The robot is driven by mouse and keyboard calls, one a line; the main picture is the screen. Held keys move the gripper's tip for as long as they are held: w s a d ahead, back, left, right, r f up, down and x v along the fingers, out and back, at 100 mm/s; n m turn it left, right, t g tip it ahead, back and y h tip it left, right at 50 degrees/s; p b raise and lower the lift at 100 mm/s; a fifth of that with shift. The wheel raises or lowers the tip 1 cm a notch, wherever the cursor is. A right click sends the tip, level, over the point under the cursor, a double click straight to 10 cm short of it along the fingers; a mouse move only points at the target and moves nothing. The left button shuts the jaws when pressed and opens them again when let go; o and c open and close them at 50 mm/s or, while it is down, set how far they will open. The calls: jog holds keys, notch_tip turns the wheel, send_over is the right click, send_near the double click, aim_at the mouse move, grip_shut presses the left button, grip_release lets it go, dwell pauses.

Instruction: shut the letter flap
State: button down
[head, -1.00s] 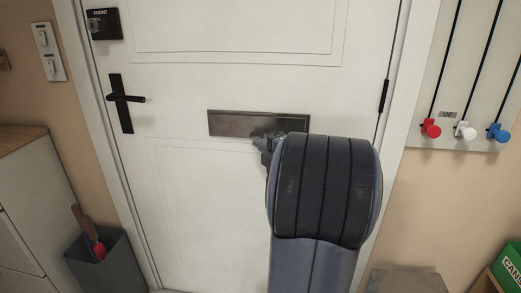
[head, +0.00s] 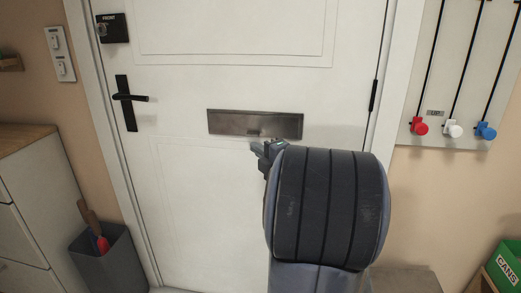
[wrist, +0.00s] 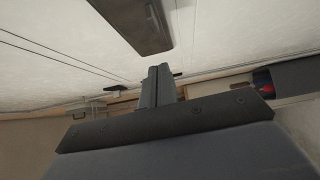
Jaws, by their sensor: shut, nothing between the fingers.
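The letter flap (head: 254,123) is a dark metal plate set across the middle of the white front door (head: 205,190). It looks flat against the door in the head view. In the wrist view the letter flap (wrist: 132,20) shows at the top, above my fingers. My gripper (head: 258,149) is just below the flap's lower edge, right of its middle, and seems apart from it. In the wrist view my gripper (wrist: 161,72) has its fingers together with nothing between them. My arm hides part of the door below and right of the flap.
A black door handle (head: 128,98) is on the door's left side. A grey bin (head: 108,258) with tools stands at the lower left beside a cabinet (head: 35,215). Red, white and blue knobs (head: 453,129) hang on a panel at the right. A green box (head: 506,266) is at the lower right.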

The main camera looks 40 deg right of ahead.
jog(key=s, duration=0.7)
jog(key=shift+s+a+p, duration=0.25)
jog(key=shift+s+p, duration=0.1)
jog(key=shift+p, duration=0.1)
jog(key=shift+w+f, duration=0.1)
